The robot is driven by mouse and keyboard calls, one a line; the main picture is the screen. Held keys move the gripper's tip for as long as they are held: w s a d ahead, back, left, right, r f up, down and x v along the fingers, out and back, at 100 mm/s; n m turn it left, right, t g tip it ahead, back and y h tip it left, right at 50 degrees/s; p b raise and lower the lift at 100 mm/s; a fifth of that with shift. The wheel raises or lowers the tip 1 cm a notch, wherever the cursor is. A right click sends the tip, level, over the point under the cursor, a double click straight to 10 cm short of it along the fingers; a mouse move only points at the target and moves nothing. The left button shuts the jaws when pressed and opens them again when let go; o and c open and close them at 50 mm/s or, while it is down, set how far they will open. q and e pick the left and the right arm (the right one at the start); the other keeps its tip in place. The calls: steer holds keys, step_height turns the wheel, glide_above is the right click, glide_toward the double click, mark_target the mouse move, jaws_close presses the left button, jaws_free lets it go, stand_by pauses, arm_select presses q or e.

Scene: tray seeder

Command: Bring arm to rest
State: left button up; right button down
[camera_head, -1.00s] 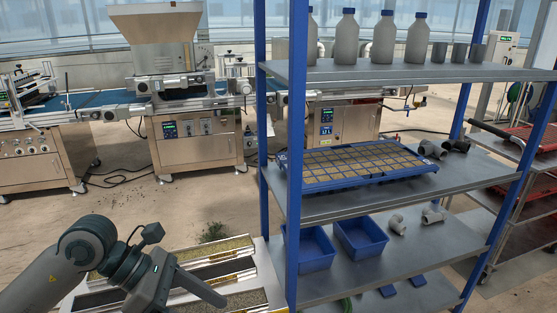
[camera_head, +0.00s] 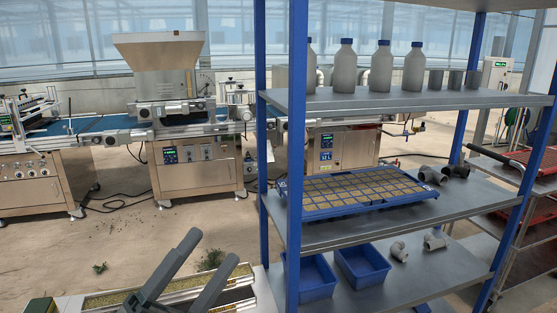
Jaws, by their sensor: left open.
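My left gripper (camera_head: 202,262) is at the lower left of the head view, with its two long grey fingers spread apart and pointing up and to the right. Nothing is between them. The gripper is in front of the low troughs (camera_head: 240,271) of granular material and hides part of them. The rest of my left arm is below the picture's edge. My right gripper is not in view.
A blue-posted shelf rack (camera_head: 400,101) stands to the right, holding bottles (camera_head: 345,68), a blue seed tray (camera_head: 362,190), pipe fittings (camera_head: 398,252) and blue bins (camera_head: 362,264). The seeder machine (camera_head: 180,120) and conveyor stand behind. Open floor (camera_head: 110,235) lies between.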

arm_select(q)
steer(key=w+a+f+n+t+y, duration=0.35)
steer(key=a+f+n+y, duration=0.55)
steer(key=f+n+y, duration=0.45)
steer(key=s+a+f+n+g+y, duration=0.1)
steer(key=a+f+n+g+y, duration=0.15)
steer(key=f, duration=0.35)
steer(key=s+a+f+n+g+y, duration=0.1)
steer(key=s+f+n+g+y, duration=0.15)
steer(key=f+n, duration=0.2)
steer(key=s+d+f+n+g+h, duration=0.15)
steer(key=s+f+n+g, duration=0.25)
steer(key=s+f+g, duration=1.4)
step_height(320, 180, down, 21)
steer(key=s+d+t+p, duration=0.1)
steer(key=d+t+p, duration=0.1)
steer(key=t, duration=0.4)
steer(key=s+d+f+p, duration=0.1)
steer(key=s+f, duration=0.2)
steer(key=f, duration=1)
steer(key=shift+d+f+m+t+h, duration=0.25)
steer(key=shift+f+m+t+h, duration=0.1)
steer(key=shift+f+m, duration=0.1)
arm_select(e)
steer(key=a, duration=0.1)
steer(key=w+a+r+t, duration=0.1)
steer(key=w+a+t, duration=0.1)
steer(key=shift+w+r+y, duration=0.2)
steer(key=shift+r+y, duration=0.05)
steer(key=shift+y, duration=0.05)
